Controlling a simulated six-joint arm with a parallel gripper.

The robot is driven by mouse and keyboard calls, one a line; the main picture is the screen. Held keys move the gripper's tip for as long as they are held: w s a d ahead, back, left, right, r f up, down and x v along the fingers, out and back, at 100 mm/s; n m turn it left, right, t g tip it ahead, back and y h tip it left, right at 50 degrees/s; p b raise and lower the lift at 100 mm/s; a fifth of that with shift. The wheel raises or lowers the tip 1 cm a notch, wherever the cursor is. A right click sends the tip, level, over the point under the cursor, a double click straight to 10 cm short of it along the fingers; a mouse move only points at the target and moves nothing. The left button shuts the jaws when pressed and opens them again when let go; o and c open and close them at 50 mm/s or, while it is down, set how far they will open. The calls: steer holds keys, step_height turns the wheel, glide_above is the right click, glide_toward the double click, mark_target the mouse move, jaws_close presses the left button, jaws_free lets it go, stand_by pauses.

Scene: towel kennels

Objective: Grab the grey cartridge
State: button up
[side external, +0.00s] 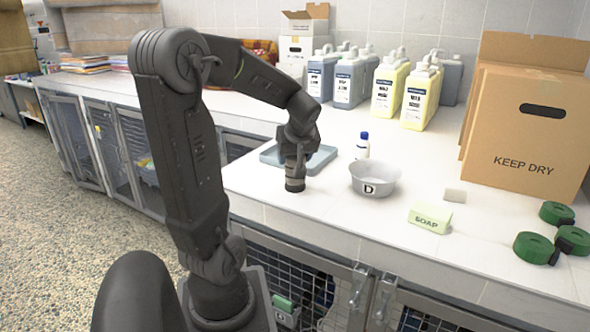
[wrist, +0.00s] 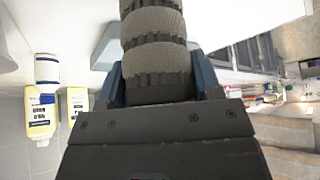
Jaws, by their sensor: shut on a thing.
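The grey cartridge (side external: 295,182) is a dark grey ribbed cylinder, upright at the counter's front part in the side view. Its lower end is at or just above the white countertop; I cannot tell which. My gripper (side external: 297,158) points down over it and is shut on its upper part. In the wrist view the cartridge (wrist: 154,30) shows textured grey bands and darker ribbed rings. The two blue-grey fingers of my gripper (wrist: 160,84) lie along its two sides. Its gripped end is partly hidden by the gripper body.
A blue-grey tray (side external: 322,160) lies just behind my gripper. A metal bowl marked D (side external: 374,180) and a small bottle (side external: 362,146) stand to the right, then soap (side external: 430,218), green rolls (side external: 533,248) and a cardboard box (side external: 528,130). Several jugs (side external: 418,95) stand behind.

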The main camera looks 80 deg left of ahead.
steer(key=shift+c, duration=0.9)
steer(key=shift+r, duration=0.1)
step_height(320, 180, up, 10)
steer(key=shift+f, duration=0.1)
